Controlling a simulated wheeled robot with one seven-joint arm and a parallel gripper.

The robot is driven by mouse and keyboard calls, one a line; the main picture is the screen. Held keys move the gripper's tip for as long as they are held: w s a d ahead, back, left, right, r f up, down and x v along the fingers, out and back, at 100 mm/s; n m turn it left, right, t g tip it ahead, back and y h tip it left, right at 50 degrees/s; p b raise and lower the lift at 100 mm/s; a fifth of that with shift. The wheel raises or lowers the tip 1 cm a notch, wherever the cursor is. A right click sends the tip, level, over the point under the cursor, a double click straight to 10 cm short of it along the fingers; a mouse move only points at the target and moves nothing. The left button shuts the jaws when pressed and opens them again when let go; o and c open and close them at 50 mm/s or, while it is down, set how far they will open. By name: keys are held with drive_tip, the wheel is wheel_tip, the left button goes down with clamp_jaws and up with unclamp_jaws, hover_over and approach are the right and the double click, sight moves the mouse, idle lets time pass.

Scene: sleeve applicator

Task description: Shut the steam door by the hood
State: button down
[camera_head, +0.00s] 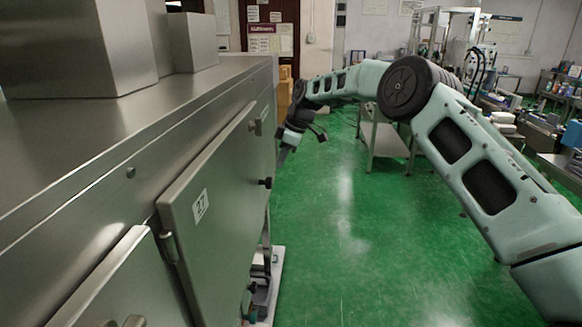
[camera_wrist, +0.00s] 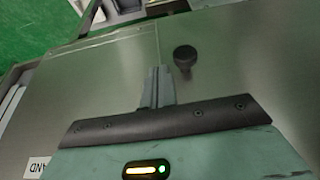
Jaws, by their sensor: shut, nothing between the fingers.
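A flat metal door (camera_head: 220,200) with a label reading 27 hangs on the side of the large steel machine, which may be the hood (camera_head: 110,165). Its hinge shows at its left edge and a black knob (camera_head: 265,182) near its right edge. In the wrist view my gripper (camera_wrist: 160,72) is shut and empty, pointing along a metal panel beside a black knob (camera_wrist: 185,57). Any contact is unclear.
Another door (camera_head: 135,285) with a handle is at the lower left. Steel boxes (camera_head: 85,45) stand on the machine top. A small table (camera_head: 385,140) is behind my arm, and cluttered benches (camera_head: 540,130) are at the right. The green floor (camera_head: 350,240) beside the machine is clear.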

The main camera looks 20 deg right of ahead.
drive_tip(key=b+v, duration=0.2)
drive_tip(key=v, duration=0.6)
drive_tip(key=s+d+f+m+h, duration=0.1)
drive_tip(key=s+d+f+m, duration=0.3)
drive_tip(key=s, duration=0.9)
drive_tip(key=s+d+f+m+t+h, duration=0.15)
drive_tip(key=s+m, duration=0.35)
drive_tip(key=s, duration=0.8)
drive_tip(key=s+d+f+m+g+h, duration=0.1)
drive_tip(key=s+d+f+m+h, duration=0.25)
drive_tip(key=s, duration=0.95)
drive_tip(key=s+a+n+g+y+b, duration=0.1)
drive_tip(key=s+a+n, duration=0.2)
drive_tip(key=s+a, duration=0.3)
drive_tip(key=s+a+r+n+g+y+b, duration=0.1)
drive_tip(key=s+a+n, duration=0.2)
drive_tip(key=s+a, duration=0.4)
drive_tip(key=a, duration=0.5)
drive_tip(key=shift+s+a, duration=0.15)
drive_tip(key=shift+a, duration=0.05)
drive_tip(key=shift+r+n, duration=0.1)
drive_tip(key=shift+n, duration=0.15)
